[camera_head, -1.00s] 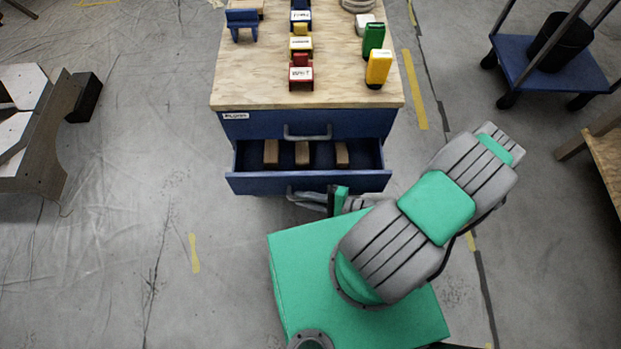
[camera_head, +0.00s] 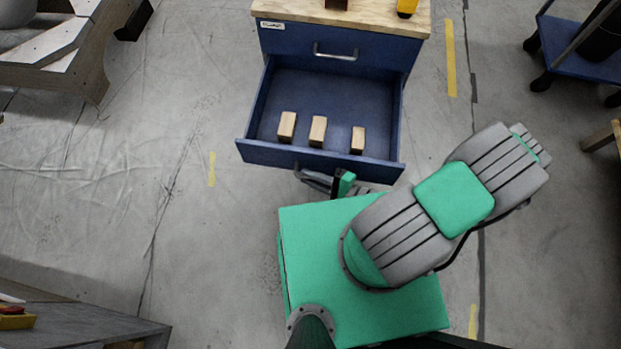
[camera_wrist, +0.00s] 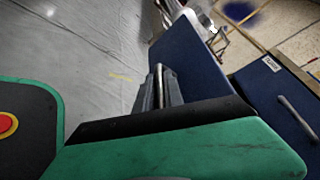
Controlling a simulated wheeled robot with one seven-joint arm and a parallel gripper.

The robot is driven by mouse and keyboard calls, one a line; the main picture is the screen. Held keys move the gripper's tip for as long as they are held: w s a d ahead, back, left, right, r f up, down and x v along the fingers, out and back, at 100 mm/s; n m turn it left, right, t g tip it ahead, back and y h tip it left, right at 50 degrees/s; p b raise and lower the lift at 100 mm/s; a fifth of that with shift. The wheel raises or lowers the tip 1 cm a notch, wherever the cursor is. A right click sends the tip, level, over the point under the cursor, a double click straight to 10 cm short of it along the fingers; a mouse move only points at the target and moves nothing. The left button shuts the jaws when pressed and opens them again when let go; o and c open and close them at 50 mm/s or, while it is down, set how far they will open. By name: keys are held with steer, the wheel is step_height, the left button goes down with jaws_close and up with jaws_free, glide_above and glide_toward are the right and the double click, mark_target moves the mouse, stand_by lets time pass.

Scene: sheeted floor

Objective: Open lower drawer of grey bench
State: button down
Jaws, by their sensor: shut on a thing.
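The bench has a wooden top (camera_head: 375,18) and blue drawers, not grey ones. Its lower drawer (camera_head: 262,155) is pulled far out and holds three wooden blocks (camera_head: 317,131). The drawer's front panel also shows in the wrist view (camera_wrist: 195,62). My gripper (camera_head: 318,178) is at the front of this drawer, shut on its handle, which is mostly hidden by the fingers. In the wrist view my gripper (camera_wrist: 158,90) reaches to the drawer front. The upper drawer (camera_head: 285,42) is closed, with its handle (camera_head: 335,52) free.
A blue cart (camera_head: 570,50) stands at the upper right. A wooden structure (camera_head: 60,55) stands at the upper left. Another wooden table (camera_head: 80,325) is at the lower left. The floor left of the drawer is clear.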

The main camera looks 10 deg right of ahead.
steer(key=shift+s, duration=0.2)
steer(key=c, duration=1.5)
jaws_free()
steer(key=shift+o, duration=0.2)
steer(key=v, duration=0.7)
steer(key=shift+s+d+p, duration=0.2)
steer(key=shift+d+p, duration=0.1)
steer(key=shift+p, duration=0.15)
steer(key=shift+r, duration=0.1)
